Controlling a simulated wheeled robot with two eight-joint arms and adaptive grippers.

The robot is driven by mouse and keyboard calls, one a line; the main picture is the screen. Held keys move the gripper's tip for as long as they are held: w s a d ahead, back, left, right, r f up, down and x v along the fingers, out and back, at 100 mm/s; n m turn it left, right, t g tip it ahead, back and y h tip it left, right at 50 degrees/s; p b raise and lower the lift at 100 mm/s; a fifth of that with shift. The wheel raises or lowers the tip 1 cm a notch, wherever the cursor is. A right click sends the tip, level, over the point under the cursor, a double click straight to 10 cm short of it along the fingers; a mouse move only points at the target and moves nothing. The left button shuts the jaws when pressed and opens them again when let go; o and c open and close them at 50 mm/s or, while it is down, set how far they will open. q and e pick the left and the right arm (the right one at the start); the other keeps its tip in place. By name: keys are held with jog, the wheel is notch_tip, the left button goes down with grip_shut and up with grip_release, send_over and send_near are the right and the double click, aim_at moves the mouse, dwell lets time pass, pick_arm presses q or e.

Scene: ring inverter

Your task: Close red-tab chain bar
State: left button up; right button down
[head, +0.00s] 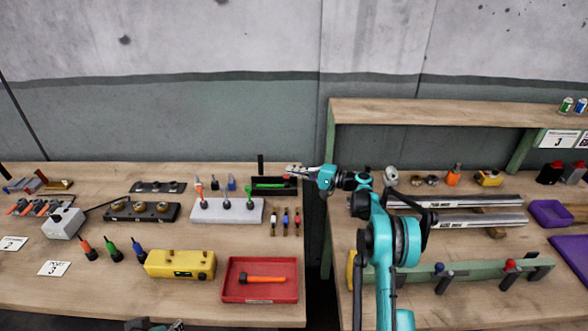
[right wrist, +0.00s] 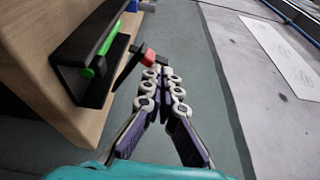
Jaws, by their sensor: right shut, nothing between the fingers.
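In the right wrist view a small red tab (right wrist: 149,57) sits with a thin dark bar (right wrist: 128,68), just off the table's edge beside a black holder (right wrist: 88,85) with a green bar in it. The holder also shows in the head view (head: 258,192) at the back right of the left table. My right gripper (right wrist: 164,72) is shut and empty, its fingertips close to the red tab; I cannot tell whether they touch. In the head view it reaches left over the gap between the tables (head: 294,168). Part of my left gripper (head: 155,325) shows at the bottom edge; its fingers are unclear.
A grey block with upright tools (head: 232,210), a red tray (head: 260,292) with an orange-handled tool and a yellow box (head: 180,265) stand on the left table. Metal rails (head: 470,220) lie on the right table. The wall is close behind the tables.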

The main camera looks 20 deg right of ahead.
jog(key=shift+s+a+f+n, duration=0.1)
jog(key=shift+s+f+n, duration=0.15)
jog(key=shift+f+n, duration=0.15)
jog(key=shift+s+a+f+b, duration=0.1)
jog(key=shift+s+f+b, duration=0.25)
jog(key=shift+f+b, duration=0.15)
jog(key=shift+s+f+n+y, duration=0.2)
jog(key=shift+n+y, duration=0.1)
jog(key=shift+n, duration=0.4)
